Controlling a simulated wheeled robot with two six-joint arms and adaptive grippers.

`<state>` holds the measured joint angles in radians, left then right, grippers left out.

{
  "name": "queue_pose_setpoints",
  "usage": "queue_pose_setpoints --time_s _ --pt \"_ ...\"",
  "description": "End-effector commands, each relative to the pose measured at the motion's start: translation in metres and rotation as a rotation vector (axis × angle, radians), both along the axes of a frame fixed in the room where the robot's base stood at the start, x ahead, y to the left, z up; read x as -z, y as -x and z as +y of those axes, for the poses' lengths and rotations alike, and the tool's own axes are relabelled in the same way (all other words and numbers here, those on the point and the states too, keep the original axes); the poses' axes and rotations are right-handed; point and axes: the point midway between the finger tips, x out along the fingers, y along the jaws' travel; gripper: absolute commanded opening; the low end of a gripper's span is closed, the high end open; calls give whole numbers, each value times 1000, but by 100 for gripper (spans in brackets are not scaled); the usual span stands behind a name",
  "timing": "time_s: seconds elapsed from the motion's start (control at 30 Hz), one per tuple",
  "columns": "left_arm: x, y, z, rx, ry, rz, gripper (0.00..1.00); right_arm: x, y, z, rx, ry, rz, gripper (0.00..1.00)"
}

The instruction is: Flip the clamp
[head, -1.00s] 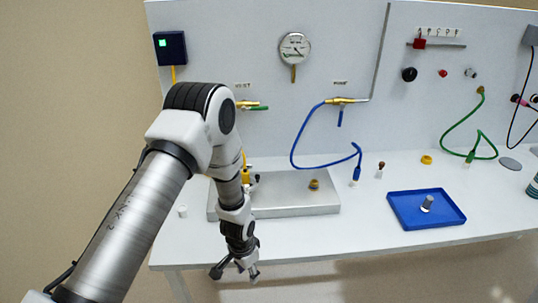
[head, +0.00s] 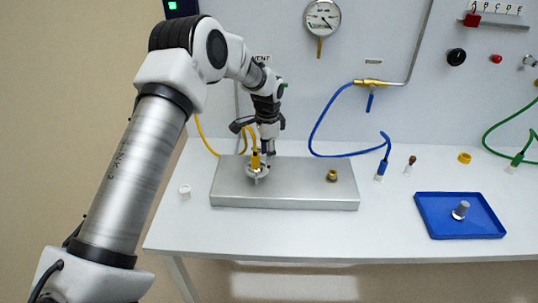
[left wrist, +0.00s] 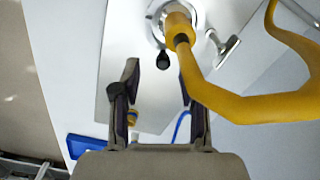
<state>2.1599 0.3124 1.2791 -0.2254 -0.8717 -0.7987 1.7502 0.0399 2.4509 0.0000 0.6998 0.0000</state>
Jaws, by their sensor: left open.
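The clamp (head: 257,175) is a silver ring at the foot of the yellow hose fitting (head: 255,159), on the left part of a metal plate. In the left wrist view the clamp (left wrist: 157,22) encircles the yellow fitting (left wrist: 178,25), with a black-tipped lever (left wrist: 163,59) on one side and a silver wing piece (left wrist: 224,46) on the other. My left gripper (head: 267,155) is just above and behind the clamp, partly overlapping it. Its open fingers (left wrist: 158,82) lie on either side of the black tip's line in the wrist view; contact cannot be told. My right gripper is out of view.
The metal plate (head: 300,190) also carries a small brass fitting (head: 331,175). The yellow hose (left wrist: 250,105) arches close beside my left gripper. A blue tray (head: 435,215) with a grey piece (head: 461,210) lies right. A white cup (head: 185,191) stands left. The front table strip is clear.

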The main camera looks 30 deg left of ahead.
Motion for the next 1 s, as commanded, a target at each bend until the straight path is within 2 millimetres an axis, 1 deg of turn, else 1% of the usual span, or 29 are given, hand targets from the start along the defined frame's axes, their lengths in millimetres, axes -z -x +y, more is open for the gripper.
queue_pose_setpoints --time_s 0.03,0.13,0.23,0.37,0.4,0.47,0.5,0.53,0.7,0.9,1.0 --pt "7 0 0 0 0 2 43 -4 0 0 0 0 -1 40" --pt "18 0 0 0 -1 1 43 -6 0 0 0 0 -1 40" --pt "22 0 0 -1 -1 -1 43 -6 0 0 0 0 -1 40" --pt "22 0 0 -1 0 -1 43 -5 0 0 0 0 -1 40" --pt "22 0 0 -1 0 -1 40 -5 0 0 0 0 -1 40" --pt "22 0 0 -1 0 -1 18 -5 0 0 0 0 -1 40" --pt "22 0 0 -1 0 -1 4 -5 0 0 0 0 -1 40" --pt "22 0 0 -1 0 -1 0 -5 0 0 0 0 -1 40" --pt "23 0 0 -3 -1 -1 0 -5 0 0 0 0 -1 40" --pt "23 -2 5 -114 1 0 0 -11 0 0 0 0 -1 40" --pt "24 -2 5 -115 1 0 0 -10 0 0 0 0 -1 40"
